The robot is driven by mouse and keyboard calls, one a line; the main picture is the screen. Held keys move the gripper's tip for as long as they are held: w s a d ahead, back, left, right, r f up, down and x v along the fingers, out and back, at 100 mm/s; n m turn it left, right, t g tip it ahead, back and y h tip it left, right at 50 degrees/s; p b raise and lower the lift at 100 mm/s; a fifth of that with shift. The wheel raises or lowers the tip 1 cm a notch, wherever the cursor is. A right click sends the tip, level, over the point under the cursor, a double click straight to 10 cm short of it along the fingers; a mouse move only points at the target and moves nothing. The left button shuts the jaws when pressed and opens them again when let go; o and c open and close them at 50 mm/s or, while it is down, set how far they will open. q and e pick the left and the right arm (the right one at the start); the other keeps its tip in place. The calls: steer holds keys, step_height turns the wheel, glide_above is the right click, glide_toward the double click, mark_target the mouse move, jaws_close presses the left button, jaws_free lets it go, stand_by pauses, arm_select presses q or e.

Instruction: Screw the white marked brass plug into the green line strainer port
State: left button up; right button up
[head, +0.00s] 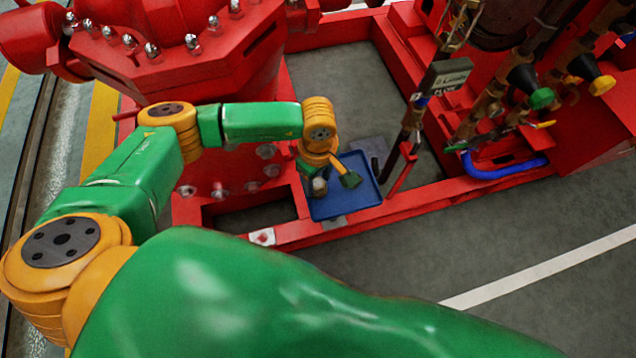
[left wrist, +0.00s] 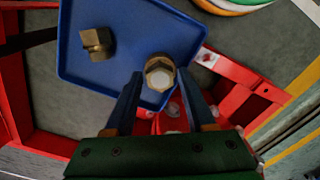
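The brass plug with a white face (left wrist: 160,74) shows in the left wrist view near the edge of the blue tray (left wrist: 190,35). My left gripper (left wrist: 160,84) has its two dark fingers spread, one on each side of this plug. Small gaps seem to show between plug and fingers. In the head view my left gripper (head: 318,186) points down over the left part of the tray (head: 340,209). A green cap (head: 541,98) sits on the pipework at the right; I cannot make out the strainer port. My right gripper is not in view.
A second brass fitting (left wrist: 98,43) lies on the tray, apart from the fingers. A red frame rail (head: 420,203) runs beside the tray. A yellow cap (head: 603,85), a blue pipe (head: 505,170) and upright pipes crowd the right side. The grey floor in front is clear.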

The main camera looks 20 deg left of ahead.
mark_target(318, 183)
arm_select(q)
jaws_close()
steer(key=shift+r, duration=0.15)
steer(key=shift+r+p, duration=1.25)
steer(key=shift+r, duration=0.35)
